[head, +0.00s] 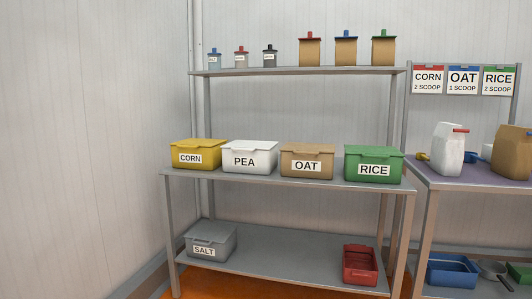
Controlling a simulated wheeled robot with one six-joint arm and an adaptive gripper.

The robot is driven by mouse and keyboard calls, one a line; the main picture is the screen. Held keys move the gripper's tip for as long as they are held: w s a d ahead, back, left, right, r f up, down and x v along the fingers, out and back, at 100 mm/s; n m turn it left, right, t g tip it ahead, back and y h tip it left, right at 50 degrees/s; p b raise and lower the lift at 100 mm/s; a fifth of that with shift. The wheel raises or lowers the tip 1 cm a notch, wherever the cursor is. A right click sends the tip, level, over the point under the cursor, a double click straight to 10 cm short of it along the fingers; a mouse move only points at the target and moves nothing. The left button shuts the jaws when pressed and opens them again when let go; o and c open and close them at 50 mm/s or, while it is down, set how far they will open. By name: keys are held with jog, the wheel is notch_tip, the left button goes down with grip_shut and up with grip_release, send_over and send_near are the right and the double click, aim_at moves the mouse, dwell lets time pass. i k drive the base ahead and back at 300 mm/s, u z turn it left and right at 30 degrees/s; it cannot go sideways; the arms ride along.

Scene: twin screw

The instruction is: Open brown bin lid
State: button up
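The brown bin (306,168) stands in the head view on the middle shelf, between the white PEA bin and the green RICE bin. Its front label reads OAT. Its brown lid (308,149) lies flat on top and looks closed, with a small lip at the front edge. The bin's inside is hidden. My gripper is not in view.
The white PEA bin (249,160) and green RICE bin (374,170) stand close on either side. The yellow CORN bin (196,157) is further left. The upper shelf (290,71) holds small containers.

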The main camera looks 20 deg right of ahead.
aim_at(297, 148)
jog(key=u, duration=0.1)
jog(key=i, duration=0.8)
jog(key=z, duration=0.8)
jog(key=i, duration=0.6)
jog(key=z, duration=0.65)
